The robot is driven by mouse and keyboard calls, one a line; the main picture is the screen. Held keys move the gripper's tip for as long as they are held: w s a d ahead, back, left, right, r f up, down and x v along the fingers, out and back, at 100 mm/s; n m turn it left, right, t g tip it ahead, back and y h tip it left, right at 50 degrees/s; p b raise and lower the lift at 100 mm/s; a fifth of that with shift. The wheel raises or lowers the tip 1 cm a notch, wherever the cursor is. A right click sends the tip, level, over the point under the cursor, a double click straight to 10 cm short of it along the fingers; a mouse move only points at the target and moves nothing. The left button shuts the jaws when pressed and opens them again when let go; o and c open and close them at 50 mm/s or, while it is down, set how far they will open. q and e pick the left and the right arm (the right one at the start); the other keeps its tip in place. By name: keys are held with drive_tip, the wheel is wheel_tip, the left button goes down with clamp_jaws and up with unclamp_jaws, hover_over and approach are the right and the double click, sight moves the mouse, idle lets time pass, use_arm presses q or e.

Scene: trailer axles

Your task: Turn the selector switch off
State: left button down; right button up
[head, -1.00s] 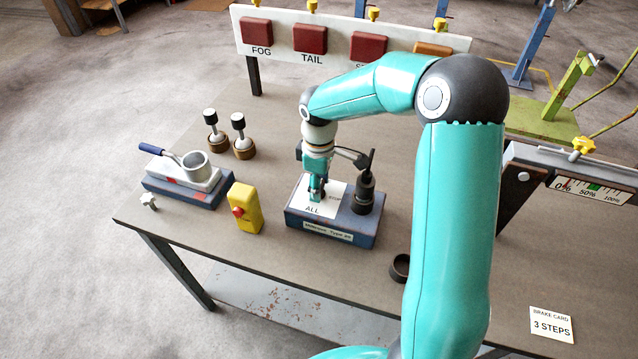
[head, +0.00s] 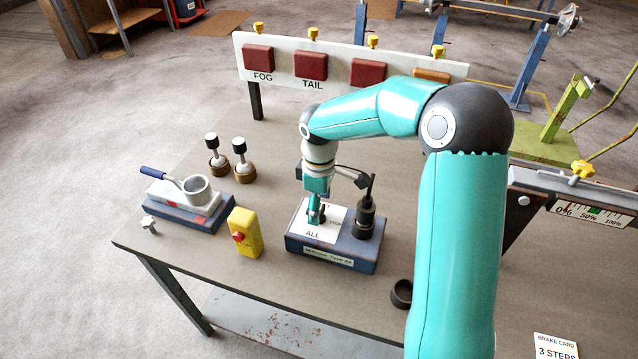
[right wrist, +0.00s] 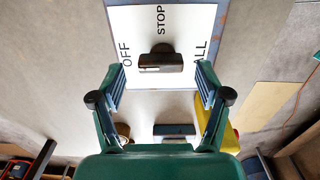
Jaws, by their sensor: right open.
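The selector switch sits on a blue box (head: 330,257) on the table, with a white plate (head: 318,236) on top. In the right wrist view the plate reads OFF at left, STOP in the middle and ALL at right. The switch's dark knob (right wrist: 161,58) stands below STOP; its pointing direction is unclear. My right gripper (head: 316,220) is over the plate, pointing down. In the right wrist view its open fingers (right wrist: 160,93) stand on either side of the knob's line, apart from it. My left gripper is not in view.
A dark plug (head: 365,222) stands on the box's right side. A yellow box with a red button (head: 245,235) stands to its left. Two black-topped plungers (head: 240,160) and a metal cup (head: 196,190) stand further left. A lamp board (head: 335,70) rises behind. A dark ring (head: 401,293) lies front right.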

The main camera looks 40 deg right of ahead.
wheel_tip(320, 180, up, 10)
drive_tip(key=shift+r, duration=0.15)
idle(0.6)
